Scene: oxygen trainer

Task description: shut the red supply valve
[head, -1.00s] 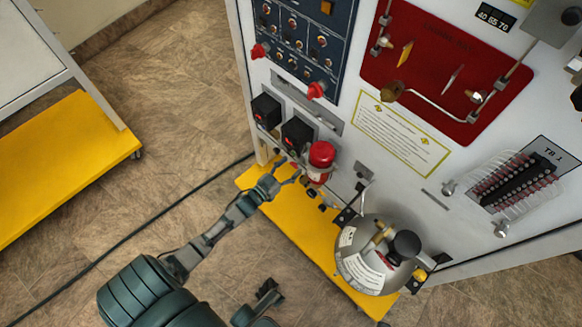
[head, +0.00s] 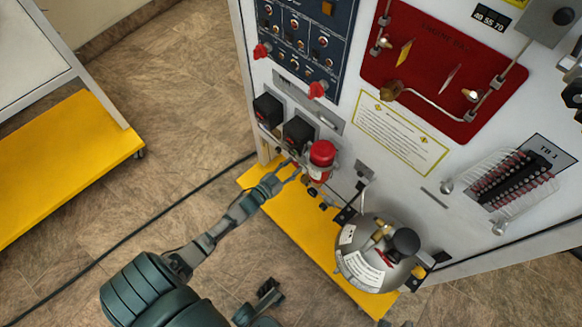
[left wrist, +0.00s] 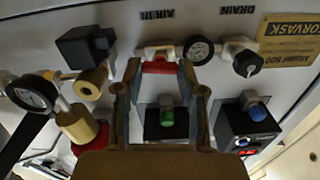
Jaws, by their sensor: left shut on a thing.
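The red supply valve's handle (left wrist: 160,67) shows in the left wrist view on the pipe under the "AIR IN" label, between my fingertips. My left gripper (left wrist: 159,75) is shut on this red handle, with one finger at each side of it. In the head view my left gripper (head: 292,168) reaches the lower front of the white panel, just left of the red-capped unit (head: 322,154). The handle is small and mostly hidden by the fingers there.
A round gauge (left wrist: 199,50) and a drain valve (left wrist: 240,60) sit beside the red handle. Black boxes (head: 298,132) are close above my gripper. A metal tank (head: 375,262) stands on the yellow base (head: 300,232). The floor at left is open, crossed by a cable.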

